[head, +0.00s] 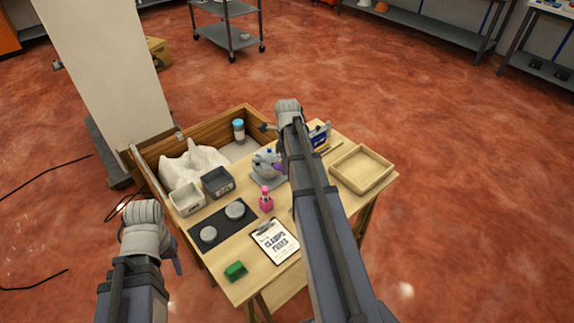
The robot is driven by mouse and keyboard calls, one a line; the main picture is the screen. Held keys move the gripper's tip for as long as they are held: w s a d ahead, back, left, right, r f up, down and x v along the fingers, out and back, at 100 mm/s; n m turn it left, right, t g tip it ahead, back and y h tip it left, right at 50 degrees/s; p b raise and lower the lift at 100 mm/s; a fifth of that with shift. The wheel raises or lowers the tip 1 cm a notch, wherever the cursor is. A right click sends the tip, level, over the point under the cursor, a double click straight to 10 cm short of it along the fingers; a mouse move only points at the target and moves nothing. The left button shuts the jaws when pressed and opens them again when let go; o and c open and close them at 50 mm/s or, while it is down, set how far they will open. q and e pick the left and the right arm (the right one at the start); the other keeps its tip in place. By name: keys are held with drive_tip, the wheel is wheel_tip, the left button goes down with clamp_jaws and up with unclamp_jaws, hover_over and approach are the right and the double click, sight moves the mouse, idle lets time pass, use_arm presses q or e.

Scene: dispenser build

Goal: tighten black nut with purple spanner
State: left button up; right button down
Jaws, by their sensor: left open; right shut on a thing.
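A white-and-blue dispenser assembly (267,160) stands on a grey base near the middle of the wooden table. A small purple piece, apparently the purple spanner (278,168), shows at its right side, beside my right arm. My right gripper is shut on it; the fingers are mostly hidden behind my own forearm, which reaches across the table. I cannot make out the black nut; it is too small or hidden. My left gripper (176,258) is open and empty, left of the table's front-left edge, away from the assembly.
On the wooden table (226,277) are a pink bottle (266,201), a clipboard (275,242), a green block (235,271), a black mat (222,224) with two grey discs, and an empty wooden tray (362,170).

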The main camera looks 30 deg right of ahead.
drive_tip(key=shift+f+b, duration=0.9)
drive_tip(key=shift+f, duration=0.1)
drive_tip(key=shift+a, duration=0.1)
idle(0.3)
drive_tip(key=shift+s+a+m, duration=0.25)
drive_tip(key=shift+a+m, duration=0.25)
drive_tip(key=shift+m, duration=0.1)
drive_tip(key=shift+s+a+m, duration=0.25)
drive_tip(key=shift+a+m, duration=0.25)
drive_tip(key=shift+m, duration=0.1)
drive_tip(key=shift+a, duration=0.1)
drive_tip(key=shift+s+a+m, duration=0.15)
drive_tip(key=shift+a+m, duration=0.4)
drive_tip(key=shift+s+a+m, duration=0.15)
drive_tip(key=shift+a+m, duration=0.35)
drive_tip(key=shift+m, duration=0.05)
drive_tip(key=shift+a, duration=0.1)
drive_tip(key=shift+w+d, duration=0.1)
drive_tip(key=shift+d, duration=0.15)
